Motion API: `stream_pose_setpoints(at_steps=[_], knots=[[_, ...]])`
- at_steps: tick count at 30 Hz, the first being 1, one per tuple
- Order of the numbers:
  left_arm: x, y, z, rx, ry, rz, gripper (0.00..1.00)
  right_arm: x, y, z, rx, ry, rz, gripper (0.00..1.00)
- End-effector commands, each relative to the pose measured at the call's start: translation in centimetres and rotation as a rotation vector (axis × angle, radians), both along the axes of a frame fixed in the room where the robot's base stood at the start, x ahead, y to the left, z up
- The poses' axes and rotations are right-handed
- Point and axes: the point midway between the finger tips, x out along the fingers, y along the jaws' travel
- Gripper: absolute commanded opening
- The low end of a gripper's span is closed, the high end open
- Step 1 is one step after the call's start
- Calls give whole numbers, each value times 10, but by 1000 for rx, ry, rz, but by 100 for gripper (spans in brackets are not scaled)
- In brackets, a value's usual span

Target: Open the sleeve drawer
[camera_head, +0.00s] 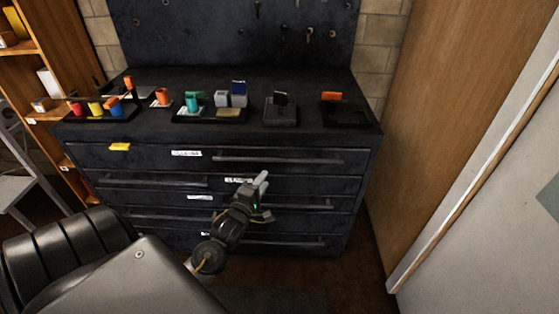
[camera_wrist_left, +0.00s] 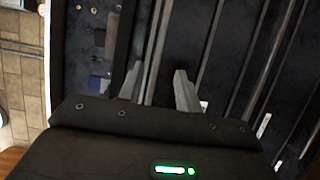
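A dark cabinet (camera_head: 130,175) stands ahead with several drawers, all appearing shut. The top drawer (camera_head: 140,159) has a long bar handle (camera_head: 290,158), a white label (camera_head: 187,153) and a yellow tag (camera_head: 120,147). The labels are too small to read, so I cannot tell which is the sleeve drawer. My left gripper (camera_head: 265,197) is open in front of the drawer fronts, below the top handle in the picture. In the left wrist view, its spread fingers (camera_wrist_left: 158,88) have a long pale bar between them; contact cannot be told. My right gripper is not in view.
The cabinet top (camera_head: 245,128) carries trays with coloured parts, including a black tray (camera_head: 345,115) at the right. A wooden shelf (camera_head: 60,60) stands at the left. A wooden panel (camera_head: 430,110) and pale door (camera_head: 490,190) close off the right.

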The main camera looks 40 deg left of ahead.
Motion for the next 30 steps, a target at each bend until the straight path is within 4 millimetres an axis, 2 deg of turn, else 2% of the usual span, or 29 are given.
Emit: stream_pose_setpoints(at_steps=[3,7,15,21,24,30], knots=[[-1,4,-5,-1,0,7,35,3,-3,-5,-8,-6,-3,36],[9,9,-5,1,0,11,35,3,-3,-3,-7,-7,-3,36],[58,21,-4,2,2,10,35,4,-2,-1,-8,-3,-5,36],[87,28,-5,1,2,8,35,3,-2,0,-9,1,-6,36],[96,30,-4,1,3,7,35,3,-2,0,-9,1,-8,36],[102,31,-4,1,3,7,35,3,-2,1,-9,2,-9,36]])
